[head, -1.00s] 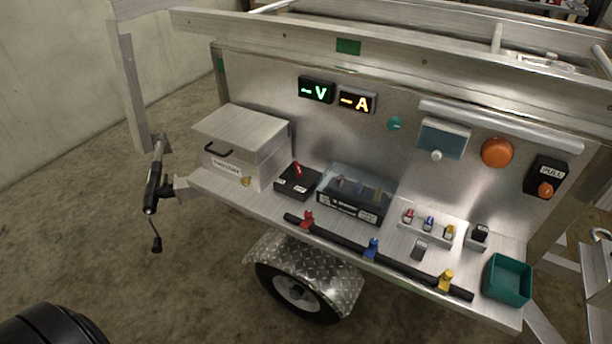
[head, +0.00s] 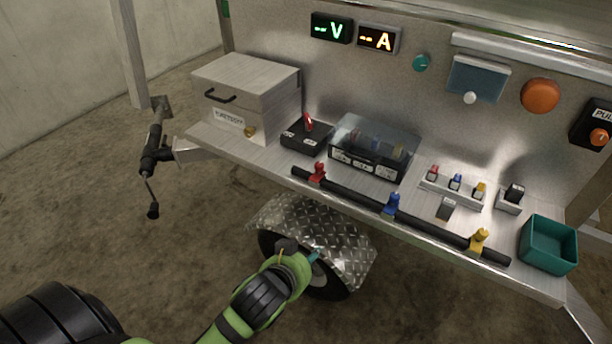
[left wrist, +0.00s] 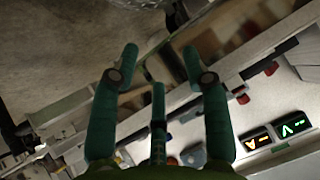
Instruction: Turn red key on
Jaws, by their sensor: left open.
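The red key (head: 308,122) stands up from a small black box (head: 305,138) on the trailer's shelf, between the lidded metal box and the clear-covered case. My left gripper (head: 302,251) is in front of and below the shelf, by the trailer's wheel fender, apart from the key. In the left wrist view the left gripper (left wrist: 160,58) has its fingers spread with nothing held between them. I cannot pick out the red key surely in the left wrist view. My right gripper is not in view.
A metal box (head: 246,95) stands left of the key and a clear-covered case (head: 372,150) right of it. A black bar (head: 355,198) with red, blue and yellow clamps runs along the shelf's front. A green bin (head: 548,246) sits at the right end.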

